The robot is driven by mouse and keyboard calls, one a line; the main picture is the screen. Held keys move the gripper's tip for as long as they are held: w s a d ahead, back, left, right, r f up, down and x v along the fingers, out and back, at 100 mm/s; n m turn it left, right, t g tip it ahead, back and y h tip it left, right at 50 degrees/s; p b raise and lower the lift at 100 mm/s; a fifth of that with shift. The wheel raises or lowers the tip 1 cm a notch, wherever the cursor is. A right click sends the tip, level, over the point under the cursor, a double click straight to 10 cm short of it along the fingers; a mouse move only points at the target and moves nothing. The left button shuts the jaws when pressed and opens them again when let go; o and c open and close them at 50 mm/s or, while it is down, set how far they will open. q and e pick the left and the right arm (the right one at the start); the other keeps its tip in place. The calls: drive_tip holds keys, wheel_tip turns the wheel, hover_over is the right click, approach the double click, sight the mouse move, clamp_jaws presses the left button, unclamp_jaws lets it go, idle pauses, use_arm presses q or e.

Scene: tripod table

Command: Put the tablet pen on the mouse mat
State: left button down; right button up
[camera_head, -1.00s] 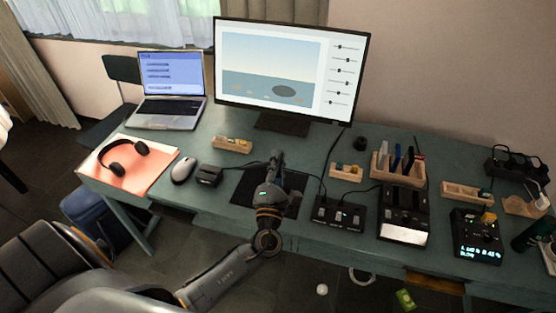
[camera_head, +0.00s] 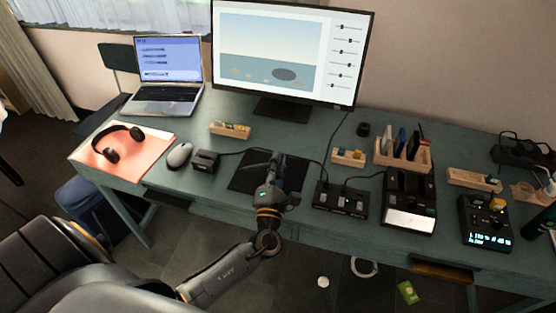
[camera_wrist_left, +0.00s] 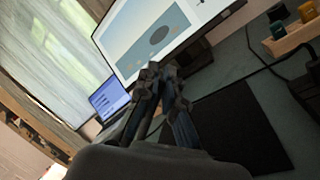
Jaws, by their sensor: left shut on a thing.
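The mouse mat (camera_head: 246,180) is a plain dark sheet on the teal desk, in front of the monitor. It also shows in the left wrist view (camera_wrist_left: 245,125), to the right of the fingers. My left gripper (camera_head: 276,163) is over the mat in the head view and hides part of it. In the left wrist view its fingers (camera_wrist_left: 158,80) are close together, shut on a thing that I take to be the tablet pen. The pen itself is too dark and hidden to make out. My right gripper is not in view.
A black control box (camera_head: 341,199) stands right of the mat. A small dark device (camera_head: 205,161) and the mouse (camera_head: 179,154) are to its left. The monitor (camera_head: 290,50) stands behind. A wooden holder (camera_head: 403,154) and headphones (camera_head: 119,143) are farther off.

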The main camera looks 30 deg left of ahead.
use_arm(q)
wheel_tip(320, 180, down, 4)
drive_tip(key=b, duration=0.3)
drive_tip(key=shift+f, duration=0.2)
drive_tip(key=shift+f+b, duration=0.35)
drive_tip(key=shift+f, duration=0.1)
drive_tip(key=c, duration=1.2)
unclamp_jaws()
drive_tip(key=shift+r, duration=0.1)
